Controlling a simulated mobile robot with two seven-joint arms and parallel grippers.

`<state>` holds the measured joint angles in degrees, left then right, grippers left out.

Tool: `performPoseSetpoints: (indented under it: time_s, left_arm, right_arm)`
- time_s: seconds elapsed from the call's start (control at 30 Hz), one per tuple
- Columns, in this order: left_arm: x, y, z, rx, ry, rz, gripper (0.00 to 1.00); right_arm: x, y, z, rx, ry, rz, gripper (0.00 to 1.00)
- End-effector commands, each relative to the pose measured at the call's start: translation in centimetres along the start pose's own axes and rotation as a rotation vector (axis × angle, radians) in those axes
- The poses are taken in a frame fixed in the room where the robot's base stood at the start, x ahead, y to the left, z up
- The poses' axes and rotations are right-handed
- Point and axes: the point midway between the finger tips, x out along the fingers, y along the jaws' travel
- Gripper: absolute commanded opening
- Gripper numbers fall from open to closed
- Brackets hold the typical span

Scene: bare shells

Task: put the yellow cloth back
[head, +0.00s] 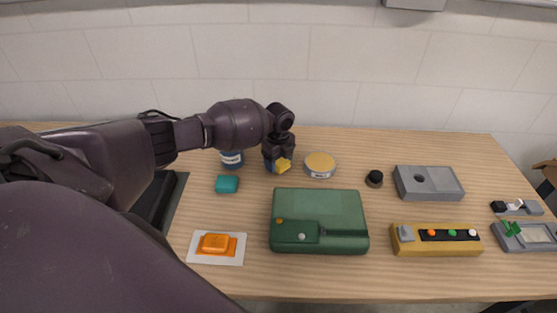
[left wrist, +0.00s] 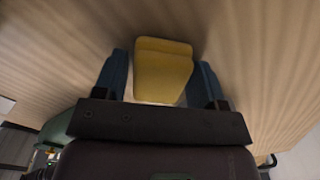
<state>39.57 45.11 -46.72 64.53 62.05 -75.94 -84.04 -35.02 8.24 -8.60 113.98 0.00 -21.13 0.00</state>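The yellow cloth (head: 284,164) is a small folded pad at the fingertips of my left gripper (head: 279,163), near the back of the table. In the left wrist view the cloth (left wrist: 163,70) sits between the two blue fingers of the left gripper (left wrist: 162,75), which close in on both its sides. My right gripper is not in view.
A teal block (head: 227,184), green case (head: 318,221), orange block on a white plate (head: 216,246), grey box (head: 428,183) and yellow button panel (head: 435,240) stand around.

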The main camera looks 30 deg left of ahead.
Motion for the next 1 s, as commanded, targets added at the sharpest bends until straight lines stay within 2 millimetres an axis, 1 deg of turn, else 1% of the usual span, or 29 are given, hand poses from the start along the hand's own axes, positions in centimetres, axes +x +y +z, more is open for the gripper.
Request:
performPoseSetpoints:
  time_s: [0.03,0.07,0.1,0.33,0.47,0.57,0.9,1.0]
  left_arm:
    - [-0.1,0.0,0.0,0.000,0.000,0.000,0.72]
    - [-0.1,0.0,0.0,0.000,0.000,0.000,0.77]
    - [-0.1,0.0,0.0,0.000,0.000,0.000,0.78]
    - [-0.1,0.0,0.0,0.000,0.000,-0.001,0.78]
    - [-0.8,-0.1,0.1,0.000,0.000,-0.002,0.78]
    - [-2.0,-0.1,0.0,0.002,0.000,-0.003,0.78]
    - [-8.4,-0.1,0.1,0.000,-0.001,-0.003,0.78]
    - [-10.0,0.0,0.0,0.001,-0.001,-0.003,0.78]
  right_arm:
    - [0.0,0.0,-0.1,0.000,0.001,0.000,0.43]
    - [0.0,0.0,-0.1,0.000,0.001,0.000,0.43]
    - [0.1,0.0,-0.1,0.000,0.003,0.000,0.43]
    - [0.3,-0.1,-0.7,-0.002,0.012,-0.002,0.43]
    - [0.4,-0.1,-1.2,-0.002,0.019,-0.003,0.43]
    - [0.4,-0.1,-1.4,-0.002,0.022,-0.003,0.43]
    - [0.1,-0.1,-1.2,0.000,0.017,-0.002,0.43]
    - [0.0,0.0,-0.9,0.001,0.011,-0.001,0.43]
